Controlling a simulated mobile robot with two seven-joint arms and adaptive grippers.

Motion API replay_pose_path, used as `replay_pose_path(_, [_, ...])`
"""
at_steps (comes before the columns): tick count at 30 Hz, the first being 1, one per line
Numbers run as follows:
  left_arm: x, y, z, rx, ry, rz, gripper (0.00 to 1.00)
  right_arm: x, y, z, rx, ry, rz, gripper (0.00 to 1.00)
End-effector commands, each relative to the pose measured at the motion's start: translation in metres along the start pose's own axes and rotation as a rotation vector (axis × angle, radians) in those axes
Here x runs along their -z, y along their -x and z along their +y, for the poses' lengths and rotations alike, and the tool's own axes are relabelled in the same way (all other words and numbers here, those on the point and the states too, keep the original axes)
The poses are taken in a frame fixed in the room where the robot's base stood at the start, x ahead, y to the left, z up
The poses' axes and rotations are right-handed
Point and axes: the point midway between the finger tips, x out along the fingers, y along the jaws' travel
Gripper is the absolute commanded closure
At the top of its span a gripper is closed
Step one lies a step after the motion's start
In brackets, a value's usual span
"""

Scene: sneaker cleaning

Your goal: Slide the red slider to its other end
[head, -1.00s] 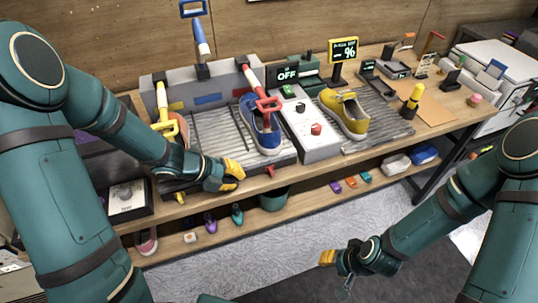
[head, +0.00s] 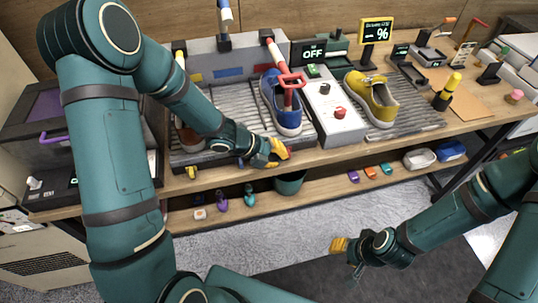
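The red slider (head: 288,150) is a small red piece at the front edge of the grooved tray, below the blue sneaker (head: 286,120). Only part of it shows past my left gripper's fingers. My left gripper (head: 277,154), with yellow-orange fingertips, is at the tray's front edge, right against or just left of the red slider. Whether it touches or grips the slider is unclear. My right gripper (head: 338,245) hangs low over the floor in front of the bench, away from the slider, and its finger gap cannot be made out.
A yellow slider (head: 192,172) sits farther left on the same front edge. A red-handled brush (head: 290,82) stands at the blue sneaker. A white control box (head: 333,118) and a yellow sneaker (head: 374,98) are to the right. A lower shelf (head: 300,193) runs beneath.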

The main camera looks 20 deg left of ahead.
Motion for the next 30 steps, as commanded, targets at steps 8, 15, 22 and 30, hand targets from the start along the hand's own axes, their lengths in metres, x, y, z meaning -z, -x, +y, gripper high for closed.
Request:
replay_pose_path(8, [0.000,-0.004,-0.001,0.000,-0.001,-0.001,1.00,0.001,-0.001,0.000,0.000,0.000,0.002,0.60])
replay_pose_path(15, [0.000,-0.009,-0.004,0.000,-0.002,0.000,1.00,0.001,-0.003,0.001,0.000,0.000,0.002,0.60])
replay_pose_path(22, [0.001,-0.037,-0.029,0.001,-0.003,0.002,1.00,0.001,-0.009,0.003,0.000,0.001,0.005,0.60])
replay_pose_path(30, [0.000,-0.043,-0.036,-0.001,0.001,0.000,1.00,0.002,-0.009,0.003,0.000,0.001,0.006,0.60])
